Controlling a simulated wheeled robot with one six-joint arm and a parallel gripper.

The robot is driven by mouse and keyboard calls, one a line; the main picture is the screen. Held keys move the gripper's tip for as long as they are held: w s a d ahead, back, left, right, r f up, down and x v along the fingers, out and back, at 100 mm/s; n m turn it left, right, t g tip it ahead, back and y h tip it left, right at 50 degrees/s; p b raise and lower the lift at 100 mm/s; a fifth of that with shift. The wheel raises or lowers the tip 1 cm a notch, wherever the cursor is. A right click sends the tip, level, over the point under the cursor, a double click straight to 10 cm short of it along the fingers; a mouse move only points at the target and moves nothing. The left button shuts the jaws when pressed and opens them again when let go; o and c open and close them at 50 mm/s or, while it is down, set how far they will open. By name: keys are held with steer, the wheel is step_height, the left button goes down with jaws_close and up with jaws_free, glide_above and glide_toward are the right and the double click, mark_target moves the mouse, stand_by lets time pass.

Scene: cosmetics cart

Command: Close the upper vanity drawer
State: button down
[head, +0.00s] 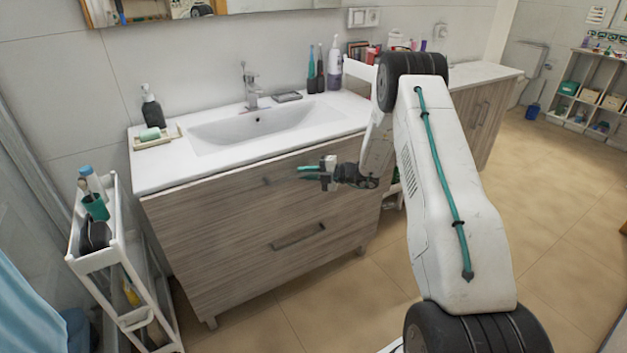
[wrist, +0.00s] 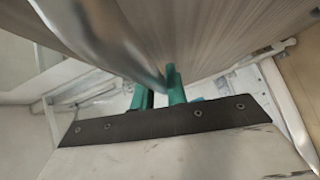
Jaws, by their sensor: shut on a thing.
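The vanity (head: 215,265) has two wood-grain drawers under a white sink top. The upper drawer (head: 205,210) has a metal bar handle (head: 275,181), partly hidden by my gripper. Its front looks about flush with the cabinet; a small gap cannot be told. My gripper (head: 303,172) has teal fingers and is at the right part of that handle. In the wrist view the handle (wrist: 110,45) runs close to the camera down to my gripper's fingers (wrist: 160,88), which are shut on it. The lower drawer (head: 250,262) looks closed, its handle (head: 298,237) free.
A white slim cart (head: 118,250) with bottles stands at the vanity's left. A soap dispenser (head: 151,108), a soap dish (head: 160,141) and bottles (head: 334,65) stand on the sink top. The tiled floor (head: 340,300) in front is clear.

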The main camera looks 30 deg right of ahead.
steer(key=w, duration=0.4)
steer(key=shift+r, duration=0.15)
steer(key=c, duration=1.4)
jaws_free()
steer(key=shift+w, duration=0.1)
steer(key=f+v, duration=0.1)
steer(key=v, duration=0.6)
steer(key=shift+s+d+r, duration=0.25)
steer(key=shift+s+r, duration=0.1)
steer(key=shift+r, duration=0.1)
